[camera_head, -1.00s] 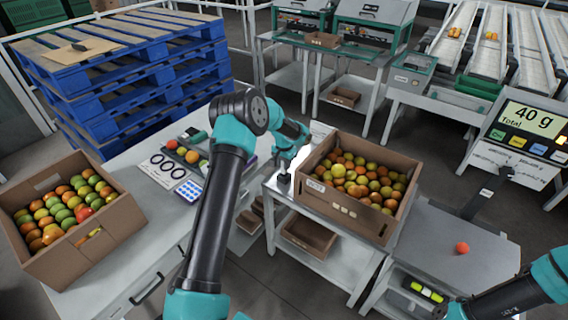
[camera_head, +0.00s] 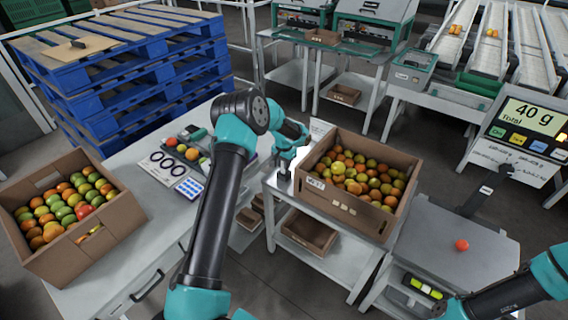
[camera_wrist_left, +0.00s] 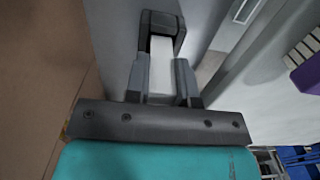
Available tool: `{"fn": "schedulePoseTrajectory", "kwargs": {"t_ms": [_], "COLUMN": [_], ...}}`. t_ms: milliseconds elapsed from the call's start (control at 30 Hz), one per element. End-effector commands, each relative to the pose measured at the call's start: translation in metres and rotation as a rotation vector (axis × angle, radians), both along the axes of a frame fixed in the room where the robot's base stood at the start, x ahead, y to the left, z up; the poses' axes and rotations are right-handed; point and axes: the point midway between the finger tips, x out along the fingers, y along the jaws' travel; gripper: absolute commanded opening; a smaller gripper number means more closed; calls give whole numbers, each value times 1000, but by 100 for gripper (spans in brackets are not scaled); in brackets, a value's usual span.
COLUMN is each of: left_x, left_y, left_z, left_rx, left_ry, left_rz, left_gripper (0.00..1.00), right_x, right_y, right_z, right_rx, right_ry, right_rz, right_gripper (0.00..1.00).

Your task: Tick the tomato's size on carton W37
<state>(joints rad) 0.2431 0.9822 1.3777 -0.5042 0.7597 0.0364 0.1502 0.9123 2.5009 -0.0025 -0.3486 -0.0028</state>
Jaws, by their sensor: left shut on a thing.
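A brown carton (camera_head: 337,202) full of green to orange tomatoes stands on the middle bench. A small white label on its front left reads like W37, though it is tiny. My left gripper (camera_head: 291,167) is at the carton's left corner, apart from the label. In the left wrist view the gripper (camera_wrist_left: 161,85) is shut on a white block-like tool (camera_wrist_left: 161,60) with a dark end. A single red tomato (camera_head: 461,245) lies on the grey right-hand bench top. The display (camera_head: 528,118) reads 40 g Total. My right gripper (camera_head: 447,309) shows only partly at the bottom edge.
Another tomato carton (camera_head: 62,262) stands on the left bench. A card with dark rings (camera_head: 163,172), a blue-and-white card (camera_head: 189,187) and a tray of loose fruit lie behind my left arm.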

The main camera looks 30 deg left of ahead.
Motion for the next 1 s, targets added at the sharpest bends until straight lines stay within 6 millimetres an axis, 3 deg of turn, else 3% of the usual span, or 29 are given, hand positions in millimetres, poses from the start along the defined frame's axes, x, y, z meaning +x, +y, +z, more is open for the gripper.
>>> {"fn": "schedulePoseTrajectory", "kwargs": {"t_ms": [533,567,600,867,1000], "left_x": [0,0,0,0,0], "left_y": [0,0,0,0,0], "left_z": [-4,-4,-4,-4,-4], "left_rx": [0,0,0,0,0], "left_ry": [0,0,0,0,0], "left_rz": [0,0,0,0,0], "left_gripper": [2,24,28,53,53], "right_x": [0,0,0,0,0], "right_y": [0,0,0,0,0], "right_z": [0,0,0,0,0], "right_rx": [0,0,0,0,0], "right_ry": [0,0,0,0,0], "right_rz": [0,0,0,0,0], "right_gripper": [0,0,0,0,0]}}
